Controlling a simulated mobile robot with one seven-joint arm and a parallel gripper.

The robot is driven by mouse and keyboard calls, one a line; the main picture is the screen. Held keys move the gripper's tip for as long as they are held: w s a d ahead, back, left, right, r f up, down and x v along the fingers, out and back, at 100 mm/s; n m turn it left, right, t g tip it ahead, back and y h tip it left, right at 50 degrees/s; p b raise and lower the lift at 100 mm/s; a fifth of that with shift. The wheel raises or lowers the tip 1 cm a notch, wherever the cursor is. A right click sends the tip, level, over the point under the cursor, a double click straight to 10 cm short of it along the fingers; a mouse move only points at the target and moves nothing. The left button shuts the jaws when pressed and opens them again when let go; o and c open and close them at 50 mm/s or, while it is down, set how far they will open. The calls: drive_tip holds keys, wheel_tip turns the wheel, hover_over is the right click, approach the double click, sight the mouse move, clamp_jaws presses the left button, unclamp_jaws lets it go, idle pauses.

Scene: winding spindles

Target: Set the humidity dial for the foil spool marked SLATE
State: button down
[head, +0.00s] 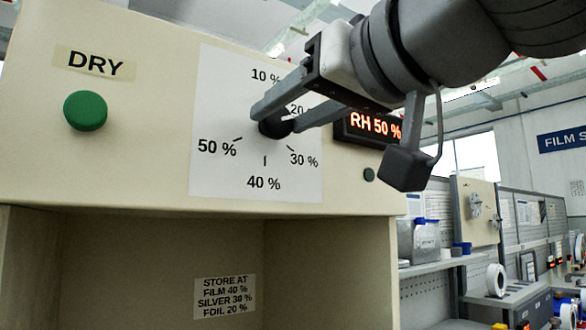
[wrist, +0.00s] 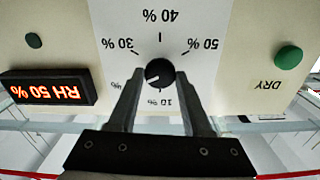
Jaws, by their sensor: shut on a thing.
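The black humidity dial (head: 275,128) sits on a white scale plate (head: 215,95) marked 10 to 50 %. My gripper (head: 284,117) is shut on the dial, one finger on each side. In the wrist view the dial (wrist: 160,71) shows upside down between my fingers (wrist: 160,76). Its small white mark appears to point toward 20 %, at lower left there. The red display (head: 372,127) reads RH 50 %. A label (head: 224,297) inside the cabinet reads film 40 %, silver 30 %, foil 20 %. I see no spool marked SLATE.
A green button (head: 85,111) sits under the word DRY on the cabinet's left. A small dark green button or lamp (head: 369,174) is below the display. The cabinet's open bay (head: 130,270) looks empty. Shelves with white spools (head: 496,280) stand at the right, their marks unreadable.

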drive_tip(key=shift+n, duration=0.5)
drive_tip(key=shift+c, duration=1.8)
unclamp_jaws()
drive_tip(key=shift+s, duration=0.1)
drive_tip(key=p+v, duration=0.2)
drive_tip(key=v, duration=1.5)
drive_tip(key=shift+d, duration=0.2)
